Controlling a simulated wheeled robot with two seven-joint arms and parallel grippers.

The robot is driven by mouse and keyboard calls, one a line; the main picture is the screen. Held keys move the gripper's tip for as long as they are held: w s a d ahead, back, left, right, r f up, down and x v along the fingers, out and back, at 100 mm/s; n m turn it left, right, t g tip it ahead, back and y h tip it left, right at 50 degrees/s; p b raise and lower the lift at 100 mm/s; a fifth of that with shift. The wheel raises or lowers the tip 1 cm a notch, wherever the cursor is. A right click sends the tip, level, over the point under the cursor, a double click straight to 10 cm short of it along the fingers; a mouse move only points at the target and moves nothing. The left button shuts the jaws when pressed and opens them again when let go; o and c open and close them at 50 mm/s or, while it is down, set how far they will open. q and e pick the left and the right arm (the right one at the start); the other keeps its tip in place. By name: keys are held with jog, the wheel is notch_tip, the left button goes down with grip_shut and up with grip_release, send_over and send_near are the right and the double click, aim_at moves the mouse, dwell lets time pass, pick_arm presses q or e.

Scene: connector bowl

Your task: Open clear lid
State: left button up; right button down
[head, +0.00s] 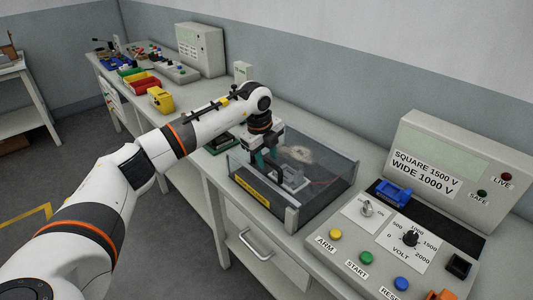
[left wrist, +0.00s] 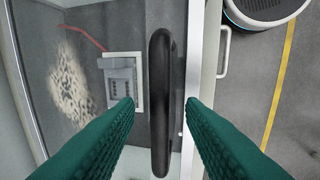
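The clear lid (head: 325,168) is down on a grey box on the bench, with a yellow label (head: 252,190) on the front. Through the lid (left wrist: 75,30) I see a grey fixture (left wrist: 122,80), a red wire and a pale speckled patch. A black bar handle (left wrist: 162,100) runs along the lid near its front edge. My left gripper (head: 262,155) is over the front left of the lid. Its green fingers (left wrist: 160,103) are open, one on each side of the handle, with gaps visible.
Right of the box is a control panel with a black dial (head: 410,238), buttons and a blue connector (head: 394,192). A meter housing (head: 450,165) stands behind it. A drawer handle (head: 256,245) sits below.

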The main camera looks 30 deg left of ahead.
pick_arm(q)
jog(key=shift+f, duration=0.1)
grip_shut()
dwell(0.3)
